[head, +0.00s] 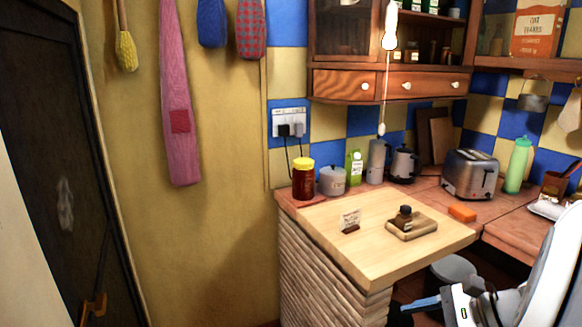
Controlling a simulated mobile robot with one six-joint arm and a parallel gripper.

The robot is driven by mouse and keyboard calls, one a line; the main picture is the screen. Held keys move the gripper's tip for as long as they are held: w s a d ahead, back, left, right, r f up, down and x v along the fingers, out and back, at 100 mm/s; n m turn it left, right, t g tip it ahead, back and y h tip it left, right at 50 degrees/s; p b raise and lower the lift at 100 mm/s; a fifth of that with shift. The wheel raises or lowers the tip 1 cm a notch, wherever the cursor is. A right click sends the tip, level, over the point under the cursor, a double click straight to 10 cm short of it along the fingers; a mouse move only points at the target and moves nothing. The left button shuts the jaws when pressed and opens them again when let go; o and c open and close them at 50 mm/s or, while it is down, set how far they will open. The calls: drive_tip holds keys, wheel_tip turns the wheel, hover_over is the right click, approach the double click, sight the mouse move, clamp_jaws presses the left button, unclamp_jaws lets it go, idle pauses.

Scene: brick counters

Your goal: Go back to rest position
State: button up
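My gripper (424,304) is at the lower right, below the front edge of the wooden counter (320,225). A blue part points left from my white arm. Its fingers show too little to tell whether they are open or shut, or whether anything is between them. My gripper is apart from the things on the counter.
The counter holds a small card on a stand (350,221), a wooden block with a dark knob (411,223), an orange sponge (462,214), a jar (303,179) and a toaster (470,174). A grey bin (453,268) stands below. A dark door (50,170) is at left.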

drive_tip(key=s+a+r+n+g+h+p, duration=0.3)
drive_tip(key=a+r+n+h+p, duration=0.6)
drive_tip(key=n, duration=1)
drive_tip(key=shift+s+a+n+h, duration=0.3)
drive_tip(key=shift+s+a, duration=0.45)
drive_tip(key=shift+s, duration=0.15)
